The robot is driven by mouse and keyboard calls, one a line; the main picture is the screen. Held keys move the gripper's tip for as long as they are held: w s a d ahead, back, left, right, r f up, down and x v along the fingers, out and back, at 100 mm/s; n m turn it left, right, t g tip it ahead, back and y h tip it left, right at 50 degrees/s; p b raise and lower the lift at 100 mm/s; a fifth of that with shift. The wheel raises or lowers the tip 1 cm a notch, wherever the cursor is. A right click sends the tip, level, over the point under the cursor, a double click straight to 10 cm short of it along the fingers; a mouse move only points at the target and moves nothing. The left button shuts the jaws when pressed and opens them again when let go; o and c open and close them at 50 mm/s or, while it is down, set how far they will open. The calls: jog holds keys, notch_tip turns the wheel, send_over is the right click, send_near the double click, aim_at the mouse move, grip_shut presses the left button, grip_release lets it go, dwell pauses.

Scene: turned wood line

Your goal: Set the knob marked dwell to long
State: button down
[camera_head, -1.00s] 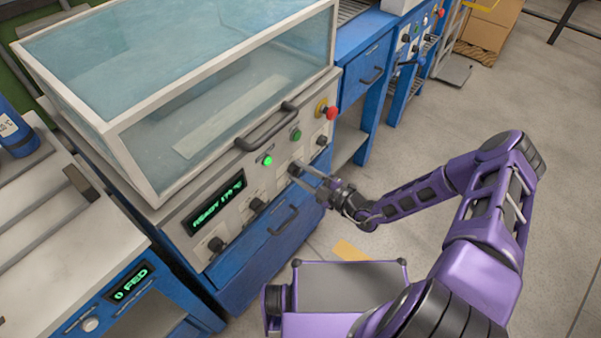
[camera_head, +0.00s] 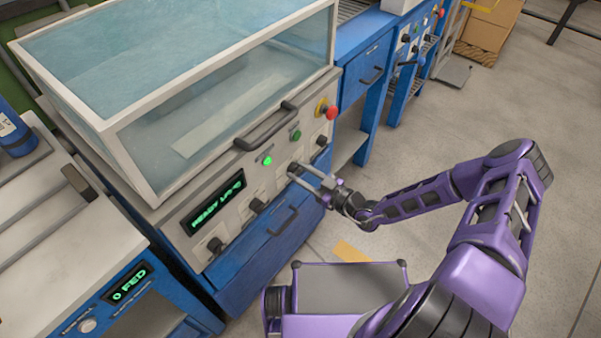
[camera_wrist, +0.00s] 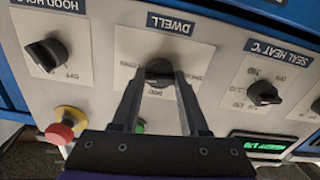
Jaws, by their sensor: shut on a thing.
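The dwell knob (camera_wrist: 159,70) is a dark round knob on a white plate under a label reading DWELL, upside down in the wrist view. My gripper (camera_wrist: 160,78) has its two fingers closed on this knob from both sides. Small position words stand around the knob, partly covered by the fingers. Which one the knob points to cannot be told. In the head view my gripper (camera_head: 302,175) reaches the front panel of the blue machine, and its fingertips largely hide the dwell knob.
The hood hold knob (camera_wrist: 45,53) and the seal heat knob (camera_wrist: 263,93) flank the dwell knob. A red stop button (camera_head: 331,112) and the hood handle (camera_head: 266,128) stick out above. A drawer handle (camera_head: 283,221) lies below. Open floor is to the right.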

jog(key=shift+m, duration=0.5)
jog(key=shift+c, duration=2.1)
grip_release()
jog(key=shift+d, duration=0.15)
jog(key=v, duration=1.7)
jog(key=shift+s+p, duration=0.2)
jog(key=shift+p, duration=0.25)
